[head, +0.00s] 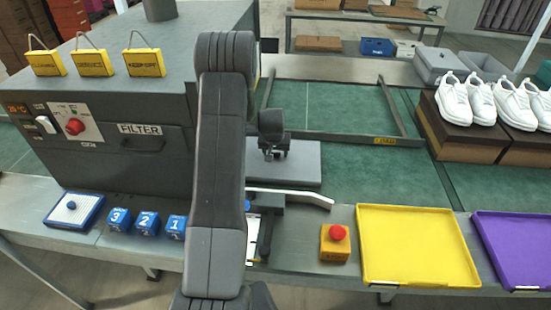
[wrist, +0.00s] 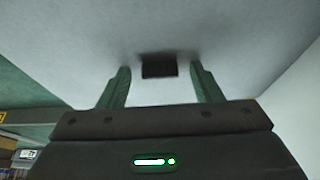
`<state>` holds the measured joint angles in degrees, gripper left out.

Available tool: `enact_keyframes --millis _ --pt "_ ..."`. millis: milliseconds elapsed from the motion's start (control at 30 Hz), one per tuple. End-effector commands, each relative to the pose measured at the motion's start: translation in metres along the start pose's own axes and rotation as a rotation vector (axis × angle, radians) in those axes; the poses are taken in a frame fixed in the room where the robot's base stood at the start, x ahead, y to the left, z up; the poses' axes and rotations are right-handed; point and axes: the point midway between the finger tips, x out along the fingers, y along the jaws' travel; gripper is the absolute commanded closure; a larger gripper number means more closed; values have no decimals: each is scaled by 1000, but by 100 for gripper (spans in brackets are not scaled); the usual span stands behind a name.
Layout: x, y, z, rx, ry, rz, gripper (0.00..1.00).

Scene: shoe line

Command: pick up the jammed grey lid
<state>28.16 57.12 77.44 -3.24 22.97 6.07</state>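The grey lid (head: 305,168) lies as a flat slab on the green belt, just right of the grey machine. My arm hides its left part in the head view. In the wrist view its pale grey face (wrist: 225,45) fills most of the picture, with a small dark block (wrist: 158,67) on it. My gripper (head: 275,153) is over the lid. Its two green-grey fingers show in the wrist view (wrist: 160,84), apart on either side of the block, with clear gaps to it. Nothing is held. Whether the fingertips touch the lid, I cannot tell.
The grey machine (head: 130,150) stands left of the lid. A dark frame (head: 350,137) lies on the belt behind. A white bar (head: 295,196), red button box (head: 336,243), yellow tray (head: 418,245) and purple tray (head: 515,250) are in front. White shoes (head: 455,100) sit on boxes at right.

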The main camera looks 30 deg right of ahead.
Motion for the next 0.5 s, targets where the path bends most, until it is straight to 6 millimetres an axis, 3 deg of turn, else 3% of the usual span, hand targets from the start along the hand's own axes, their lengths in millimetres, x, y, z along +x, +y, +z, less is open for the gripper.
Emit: enact_keyframes --millis 33,200,500 --pt "0 0 0 0 0 0 52" --pt "0 0 0 0 0 0 85" --pt "-1 0 0 0 0 0 87"
